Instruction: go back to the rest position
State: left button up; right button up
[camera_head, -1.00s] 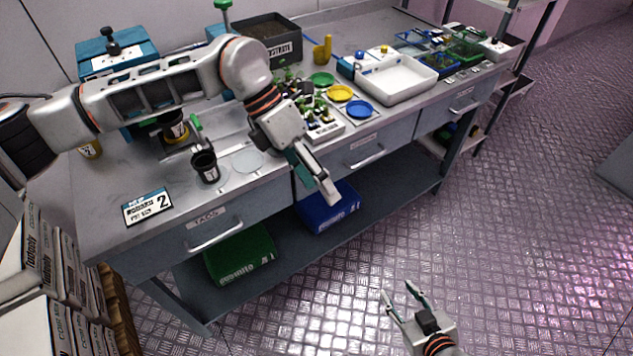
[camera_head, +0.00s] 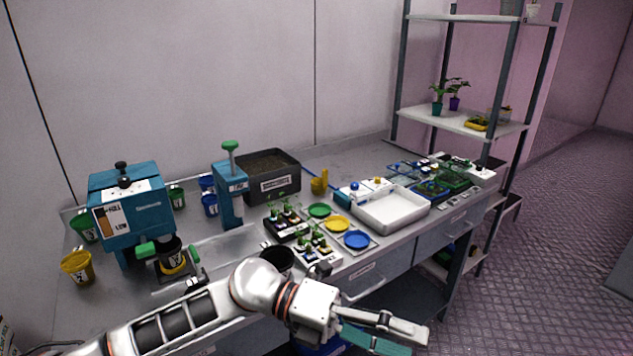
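My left arm comes in from the bottom left, in front of the bench (camera_head: 372,268). My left gripper (camera_head: 408,334) points right, beyond the bench's front edge. Its two fingers are apart, with nothing seen between them. My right gripper is outside the view.
The bench holds a blue machine (camera_head: 130,215) with a dark pot in it, a substrate bin (camera_head: 268,190), a white tray (camera_head: 392,216), coloured dishes and seedlings. A shelf rack (camera_head: 455,122) with plants stands at the back right. The floor at right is clear.

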pick_arm(q)
jog(key=w+a+r+n+t+h, duration=0.25)
jog(key=w+n+t+h, duration=0.35)
jog(key=n+t, duration=0.5)
jog(key=w+a+f+n+t+y, duration=0.6)
jog(key=a+f+n+t+y, duration=0.35)
jog(key=n, duration=0.75)
jog(key=s+a+f+n+g+y, duration=0.1)
jog(key=s+a+f+n+y, duration=0.2)
jog(key=s+a+f, duration=0.2)
jog(key=s+a+f+n+g+y, duration=0.1)
jog(key=s+a+f+n+y, duration=0.2)
jog(key=a+f, duration=0.6)
jog(key=s+a+f+n+g+y, duration=0.2)
jog(key=s+a+f+n, duration=0.3)
jog(key=f, duration=0.9)
jog(key=s+a+y, duration=0.1)
jog(key=s, duration=0.1)
jog(key=shift+s+a, duration=0.3)
jog(key=shift+a, duration=0.1)
